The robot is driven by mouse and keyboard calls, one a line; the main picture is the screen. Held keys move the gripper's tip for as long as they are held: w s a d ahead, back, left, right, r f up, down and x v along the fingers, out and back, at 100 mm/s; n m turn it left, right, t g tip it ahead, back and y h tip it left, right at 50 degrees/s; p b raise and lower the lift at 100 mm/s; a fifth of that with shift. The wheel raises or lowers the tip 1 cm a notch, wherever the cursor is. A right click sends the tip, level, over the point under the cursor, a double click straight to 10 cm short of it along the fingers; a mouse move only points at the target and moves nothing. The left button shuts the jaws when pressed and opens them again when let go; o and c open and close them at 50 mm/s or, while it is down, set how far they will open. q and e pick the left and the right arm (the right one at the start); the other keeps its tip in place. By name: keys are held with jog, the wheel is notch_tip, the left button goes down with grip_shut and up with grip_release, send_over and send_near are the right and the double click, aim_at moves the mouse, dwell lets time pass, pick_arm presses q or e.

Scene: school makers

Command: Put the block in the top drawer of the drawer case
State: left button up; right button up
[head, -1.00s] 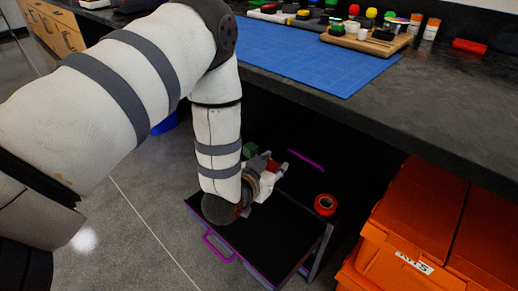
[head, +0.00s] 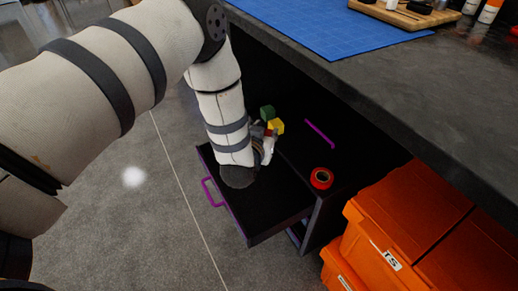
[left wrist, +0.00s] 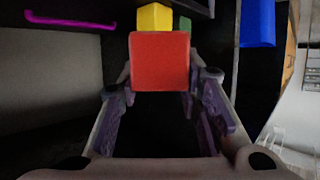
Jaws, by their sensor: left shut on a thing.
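In the left wrist view a red block (left wrist: 160,62) sits between the fingertips of my left gripper (left wrist: 162,82), which is shut on it. The left gripper (head: 266,150) is partly hidden by its own arm in the head view, above the back of the open drawer (head: 272,209). This dark drawer has a purple handle (head: 211,192) and looks empty where I see it. It is pulled out of the dark drawer case (head: 345,163) under the bench. A yellow block (head: 277,126) and a green block (head: 266,112) show just beyond the gripper. My right gripper is not in view.
A red tape roll (head: 321,178) and a purple bar (head: 320,133) are on the case top. Orange bins (head: 400,220) stand at the right. The bench (head: 430,90) with a blue mat (head: 320,25) overhangs the case. The floor at left is clear.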

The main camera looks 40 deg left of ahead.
pick_arm(q)
jog(key=shift+f, duration=0.2)
jog(key=b, duration=0.6)
send_over(263, 176)
notch_tip(263, 176, down, 14)
jog(key=shift+r, duration=0.2)
jog(key=w, duration=0.1)
jog(key=w+a, duration=0.1)
jog(key=w+b, duration=0.1)
jog(key=shift+w+a+f, duration=0.2)
jog(key=shift+w+a, duration=0.05)
jog(key=shift+w, duration=0.15)
jog(key=shift+f+b, duration=0.35)
jog(key=shift+f, duration=0.15)
jog(key=shift+r, duration=0.1)
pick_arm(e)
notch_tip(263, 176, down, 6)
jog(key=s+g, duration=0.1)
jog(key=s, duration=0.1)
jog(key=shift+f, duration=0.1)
pick_arm(q)
jog(key=o, duration=1)
